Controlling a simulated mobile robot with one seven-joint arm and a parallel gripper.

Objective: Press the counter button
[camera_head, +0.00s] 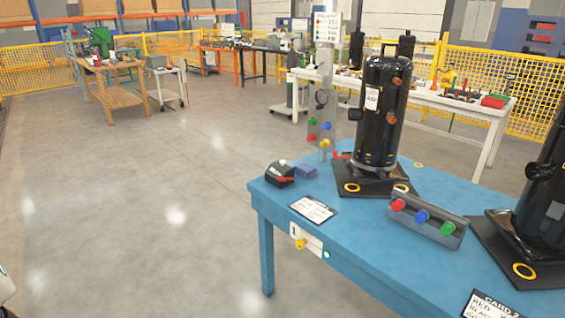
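No label in view clearly names the counter button. A small black and red device (280,177) with a pale knob on top sits at the left corner of the blue table (262,200). A white plate (306,240) on the table's front edge carries a mark like "1" and a yellow knob (301,244). A small round teal button (326,254) is at the plate's right end. I cannot tell which of these is the counter button. My gripper is not in view.
A black compressor (381,110) stands on the blue table, with another cut off at right. The floor in front and left is clear.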

